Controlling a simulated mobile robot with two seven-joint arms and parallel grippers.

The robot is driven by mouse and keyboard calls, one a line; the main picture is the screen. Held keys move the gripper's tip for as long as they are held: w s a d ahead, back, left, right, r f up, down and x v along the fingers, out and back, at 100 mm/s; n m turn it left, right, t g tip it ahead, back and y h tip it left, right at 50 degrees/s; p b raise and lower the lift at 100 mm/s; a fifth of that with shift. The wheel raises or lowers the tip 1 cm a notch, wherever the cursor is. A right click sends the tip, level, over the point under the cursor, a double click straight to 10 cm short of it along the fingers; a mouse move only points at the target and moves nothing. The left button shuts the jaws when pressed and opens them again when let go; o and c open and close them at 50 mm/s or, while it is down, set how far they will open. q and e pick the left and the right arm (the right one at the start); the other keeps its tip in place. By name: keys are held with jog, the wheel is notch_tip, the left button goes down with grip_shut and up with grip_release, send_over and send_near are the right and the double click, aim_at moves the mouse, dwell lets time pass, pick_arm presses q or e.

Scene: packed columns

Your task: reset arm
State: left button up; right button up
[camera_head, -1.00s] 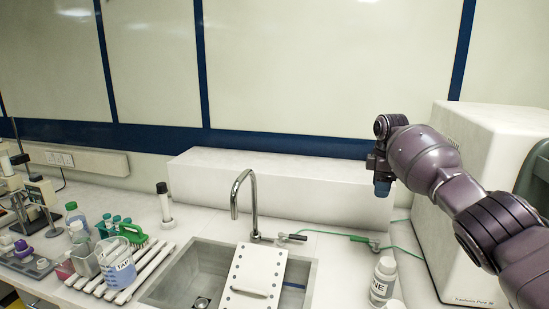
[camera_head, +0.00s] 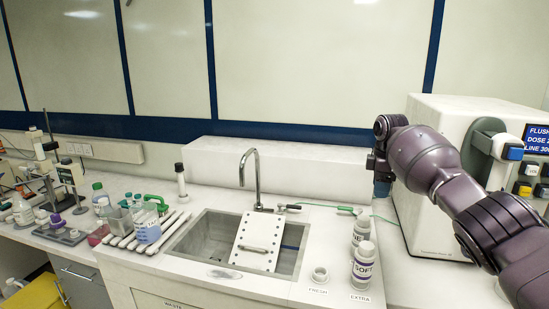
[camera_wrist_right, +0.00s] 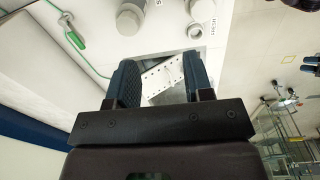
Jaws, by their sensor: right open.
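My right arm comes in from the right in the head view, raised above the counter. Its gripper (camera_head: 382,180) points away and is partly hidden by the wrist. In the right wrist view the right gripper (camera_wrist_right: 162,88) is open, with its two dark blue fingers apart and nothing between them. The sink (camera_wrist_right: 172,72) and its white perforated board (camera_wrist_right: 160,80) show beyond the fingers. My left gripper is not in view.
The sink (camera_head: 197,240) has a tap (camera_head: 250,178). White bottles (camera_head: 364,266) stand to its right, near a large white machine (camera_head: 432,203). Bottles and a rack (camera_head: 147,228) stand left. A yellow bin (camera_head: 38,293) is on the floor.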

jog(key=w+a+r+m+t, duration=0.4)
jog(key=w+a+r+t, duration=0.35)
jog(key=r+t, duration=0.2)
jog(key=s+a+f+m+t+y+b, duration=0.1)
jog(key=s+a+f+t+y+b, duration=0.15)
jog(key=f, duration=0.45)
jog(key=s+a+f+m+t+y+b, duration=0.1)
jog(key=s+a+f+m+t, duration=0.1)
jog(key=s+f, duration=0.35)
pick_arm(q)
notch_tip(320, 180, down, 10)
jog(key=b, duration=0.6)
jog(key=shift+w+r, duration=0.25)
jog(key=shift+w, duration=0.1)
pick_arm(e)
jog(key=s+d+f+m+g+h, duration=0.1)
jog(key=s+d+f+m, duration=0.1)
jog(key=s+f, duration=1.2)
jog(key=s+d+f+m+g+h, duration=0.1)
jog(key=s+d+f, duration=0.4)
jog(key=s+f, duration=1)
jog(key=s+d+f+m+g+h, duration=0.1)
jog(key=s+d+f+m, duration=0.2)
jog(key=s+f, duration=1.1)
jog(key=shift+s+d+f+m+h, duration=0.2)
jog(key=shift+s+m+h, duration=0.15)
jog(key=shift+s, duration=0.85)
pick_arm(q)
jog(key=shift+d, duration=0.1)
